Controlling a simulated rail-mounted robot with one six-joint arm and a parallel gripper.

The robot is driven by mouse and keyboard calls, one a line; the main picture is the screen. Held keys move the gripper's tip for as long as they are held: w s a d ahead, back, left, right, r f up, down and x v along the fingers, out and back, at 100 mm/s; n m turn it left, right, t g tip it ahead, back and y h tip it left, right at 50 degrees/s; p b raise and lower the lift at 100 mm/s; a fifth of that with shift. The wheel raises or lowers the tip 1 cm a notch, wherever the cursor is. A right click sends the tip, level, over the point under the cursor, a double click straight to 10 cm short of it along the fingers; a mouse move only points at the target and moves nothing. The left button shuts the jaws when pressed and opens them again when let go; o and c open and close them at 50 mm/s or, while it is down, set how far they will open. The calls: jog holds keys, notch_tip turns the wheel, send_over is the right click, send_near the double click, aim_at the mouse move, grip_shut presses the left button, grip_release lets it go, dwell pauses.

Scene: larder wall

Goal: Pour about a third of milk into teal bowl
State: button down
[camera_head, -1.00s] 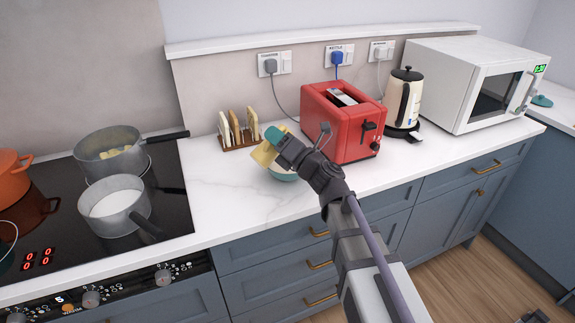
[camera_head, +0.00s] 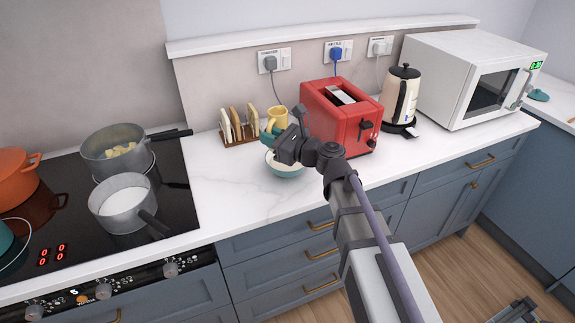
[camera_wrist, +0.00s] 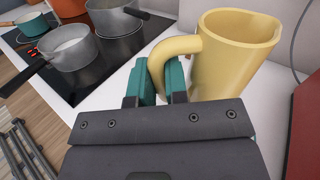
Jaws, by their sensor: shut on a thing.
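A yellow jug (camera_head: 278,117) is upright between the toast rack and the toaster, behind the teal bowl. My gripper (camera_head: 270,136) is shut on its handle, and the wrist view shows the teal fingertips (camera_wrist: 160,84) on either side of the handle of the jug (camera_wrist: 238,58). I cannot tell whether its base touches the worktop. The teal bowl (camera_head: 285,172) stands on the worktop, partly behind my wrist, with a whitish content showing inside.
A red toaster (camera_head: 341,118) stands close on the right. A toast rack (camera_head: 240,141) is at left. A cream kettle (camera_head: 402,98) and microwave (camera_head: 462,80) are further right. Saucepans (camera_head: 122,207) stand on the hob. The worktop front left of the bowl is clear.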

jog(key=s+a+f+b, duration=0.2)
jog(key=f+b, duration=0.1)
jog(key=s+a+f+b, duration=0.2)
jog(key=f+b, duration=0.1)
jog(key=s+a+f+b, duration=0.2)
jog(key=a+f+b, duration=0.1)
jog(key=shift+f, duration=0.3)
jog(key=shift+r, duration=0.1)
jog(key=w+d+r+m+t+p, duration=0.1)
jog(key=w+d+r+m+t, duration=0.3)
jog(key=m, duration=1)
notch_tip(320, 180, up, 2)
jog(key=shift+w+d+r+t+y, duration=0.15)
jog(key=shift+w+d+t+y, duration=0.2)
jog(key=shift+d, duration=0.3)
jog(key=shift+w+d+r+m+t+p, duration=0.15)
jog(key=shift+r+m+t+p, duration=0.15)
jog(key=shift+m, duration=0.35)
jog(key=shift+d+r+m+t+p, duration=0.15)
jog(key=shift+r+m+t+p, duration=0.1)
jog(key=shift+m, duration=0.4)
